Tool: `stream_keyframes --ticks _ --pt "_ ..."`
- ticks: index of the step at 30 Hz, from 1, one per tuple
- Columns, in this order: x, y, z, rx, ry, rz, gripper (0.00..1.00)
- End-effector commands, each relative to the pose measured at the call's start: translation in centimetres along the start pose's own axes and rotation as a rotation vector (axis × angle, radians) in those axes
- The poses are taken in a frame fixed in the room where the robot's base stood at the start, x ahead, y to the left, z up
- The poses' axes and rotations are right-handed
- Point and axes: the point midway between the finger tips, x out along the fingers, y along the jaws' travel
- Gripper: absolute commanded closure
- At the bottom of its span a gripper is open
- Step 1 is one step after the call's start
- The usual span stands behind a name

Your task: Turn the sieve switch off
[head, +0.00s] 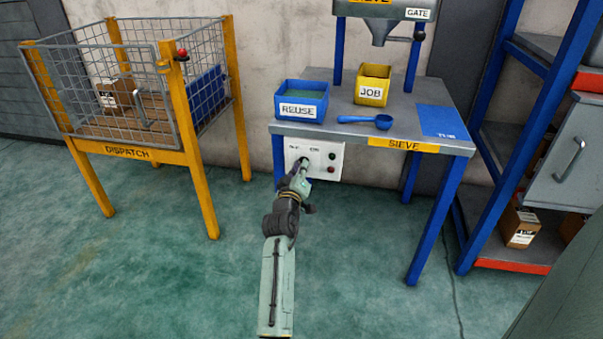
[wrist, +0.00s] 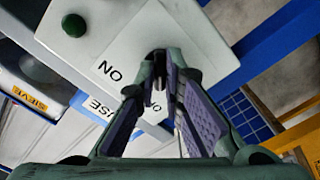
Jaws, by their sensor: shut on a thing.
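The sieve switch panel (head: 324,160) is a white box under the front edge of the sieve table (head: 392,136). In the wrist view the panel (wrist: 195,28) fills the top, with an ON label (wrist: 109,71) beside the switch. My gripper (head: 302,164) reaches the panel's left part. In the wrist view my gripper (wrist: 162,70) has its fingertips closed around the small dark switch lever (wrist: 158,55). The fingers hide most of the lever, so I cannot tell its exact position. A second label below is partly covered.
The panel has a green button (wrist: 74,25) and a red one (head: 331,169). On the table stand a blue REUSE bin (head: 301,110), a yellow JOB bin (head: 371,92) and a blue scoop (head: 382,122). The yellow dispatch cage (head: 130,154) stands left; the floor between is clear.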

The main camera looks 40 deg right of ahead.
Motion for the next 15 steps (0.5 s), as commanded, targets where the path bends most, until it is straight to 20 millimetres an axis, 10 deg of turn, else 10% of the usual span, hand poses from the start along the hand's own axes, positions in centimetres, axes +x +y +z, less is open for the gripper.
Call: stream_keyframes --ticks 15 --pt "0.00 0.01 0.02 0.119 -0.001 0.000 1.00"
